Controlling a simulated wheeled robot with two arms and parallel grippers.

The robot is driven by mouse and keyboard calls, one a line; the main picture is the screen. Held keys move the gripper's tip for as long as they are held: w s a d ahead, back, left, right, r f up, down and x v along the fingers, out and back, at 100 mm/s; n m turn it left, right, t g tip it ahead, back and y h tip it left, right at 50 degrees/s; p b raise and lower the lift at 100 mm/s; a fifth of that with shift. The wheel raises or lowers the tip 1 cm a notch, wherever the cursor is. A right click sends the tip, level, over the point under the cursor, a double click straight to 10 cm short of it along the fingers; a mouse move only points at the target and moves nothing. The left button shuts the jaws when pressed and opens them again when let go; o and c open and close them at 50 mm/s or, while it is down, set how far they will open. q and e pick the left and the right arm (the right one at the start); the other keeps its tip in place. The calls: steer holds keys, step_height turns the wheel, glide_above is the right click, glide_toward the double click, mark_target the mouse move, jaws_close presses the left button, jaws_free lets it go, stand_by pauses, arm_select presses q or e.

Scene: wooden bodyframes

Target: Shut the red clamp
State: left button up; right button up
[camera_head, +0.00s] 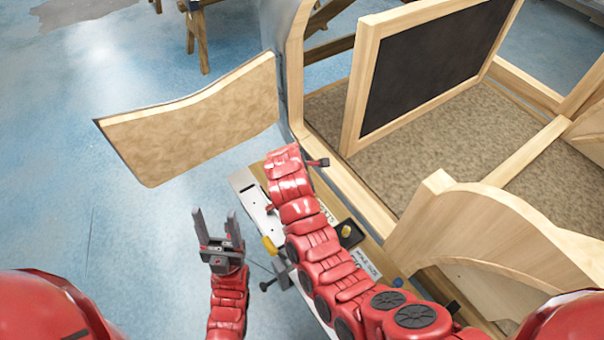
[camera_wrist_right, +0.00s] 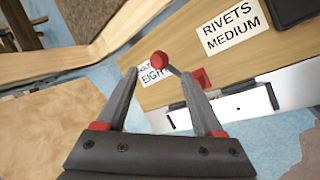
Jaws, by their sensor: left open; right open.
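The red clamp's round red knob (camera_wrist_right: 159,59) shows in the right wrist view, between or just beyond my right fingertips. Its red body (camera_wrist_right: 202,78) sits at the edge of the labelled wooden board (camera_wrist_right: 205,62), partly behind the right finger. My right gripper (camera_wrist_right: 156,73) is open, one finger on each side of the knob; I cannot tell whether they touch it. In the head view my red right arm covers the clamp and the right gripper. My left gripper (camera_head: 215,212) is open and empty, pointing up, left of the bench and away from the clamp.
A yellow clamp part (camera_head: 270,245) and a black holder (camera_head: 347,232) stand on the bench near my right arm. A curved wooden panel (camera_head: 195,125) projects left of the wooden bodyframe (camera_head: 362,75). The blue floor at left is open.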

steer(key=b+v, duration=0.1)
steer(key=v, duration=1.1)
steer(key=shift+s+a+r, duration=0.2)
steer(key=shift+w, duration=0.1)
